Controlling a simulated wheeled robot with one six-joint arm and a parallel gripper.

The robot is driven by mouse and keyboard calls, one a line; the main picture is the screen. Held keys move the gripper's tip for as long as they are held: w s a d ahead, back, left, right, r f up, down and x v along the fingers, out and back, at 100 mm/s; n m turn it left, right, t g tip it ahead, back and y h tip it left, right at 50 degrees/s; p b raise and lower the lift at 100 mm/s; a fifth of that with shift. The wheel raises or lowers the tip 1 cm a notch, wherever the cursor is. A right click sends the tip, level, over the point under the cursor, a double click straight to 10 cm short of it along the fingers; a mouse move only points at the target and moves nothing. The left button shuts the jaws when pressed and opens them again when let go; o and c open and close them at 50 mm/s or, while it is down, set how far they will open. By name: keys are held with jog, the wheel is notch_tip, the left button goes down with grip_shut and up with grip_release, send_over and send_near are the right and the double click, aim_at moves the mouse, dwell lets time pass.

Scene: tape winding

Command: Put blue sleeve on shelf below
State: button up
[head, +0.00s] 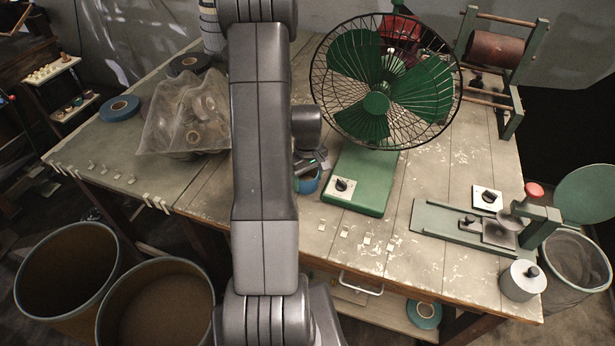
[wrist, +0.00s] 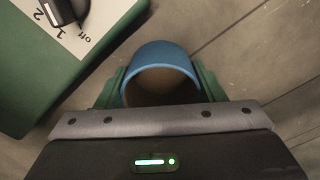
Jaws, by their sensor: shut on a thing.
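The blue sleeve (wrist: 160,52), a blue ring with a brown inside, sits between the two green fingers of my gripper (wrist: 160,84) in the wrist view. My gripper is shut on it. In the head view the sleeve (head: 309,184) shows at the tabletop beside the fan's green base, partly hidden by my gripper (head: 308,168) and arm. I cannot tell whether it touches the table. The shelf below (head: 388,308) shows partly under the table's front edge, with a teal roll (head: 424,314) on it.
The green fan (head: 376,104) stands close right of my gripper. A plastic bag of rolls (head: 183,118) and another blue roll (head: 119,108) lie at left. A drawer handle (head: 361,284) juts from the table front. Two bins (head: 155,308) stand at front left.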

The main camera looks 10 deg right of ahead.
jog(key=shift+f, duration=0.15)
jog(key=o, duration=0.6)
jog(key=shift+c, duration=0.2)
jog(key=o, duration=0.4)
